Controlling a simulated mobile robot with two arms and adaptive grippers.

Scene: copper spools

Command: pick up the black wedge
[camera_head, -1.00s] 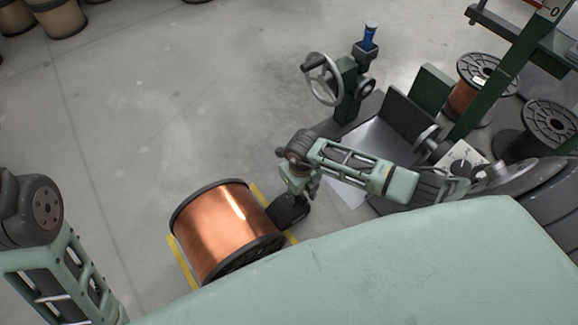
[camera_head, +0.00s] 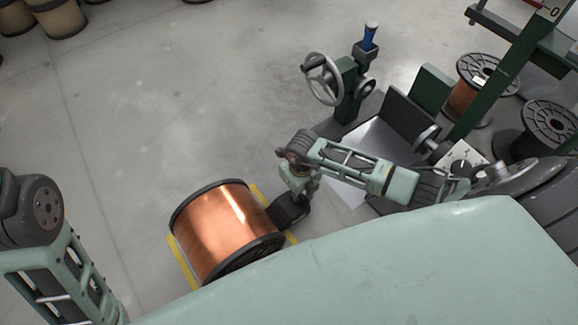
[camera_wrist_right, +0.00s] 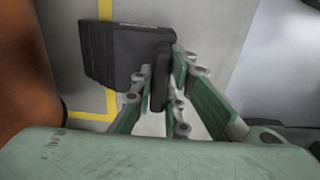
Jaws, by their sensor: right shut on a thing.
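The black wedge (camera_head: 287,211) lies on the floor against the right side of the large copper spool (camera_head: 222,228). In the right wrist view the wedge (camera_wrist_right: 125,55) shows as a dark block with an upright part between the fingers. My right gripper (camera_wrist_right: 160,82) is shut on that upright part. In the head view my right gripper (camera_head: 306,190) comes down over the wedge's right end, and its fingertips are partly hidden. The copper spool (camera_wrist_right: 22,70) fills the left edge of the wrist view. My left arm shows at the lower left of the head view, but its gripper is out of view.
Yellow floor tape (camera_head: 183,262) marks the spot around the spool. A green machine with a handwheel (camera_head: 322,79) stands beyond my right arm. More spools (camera_head: 478,85) stand at the right.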

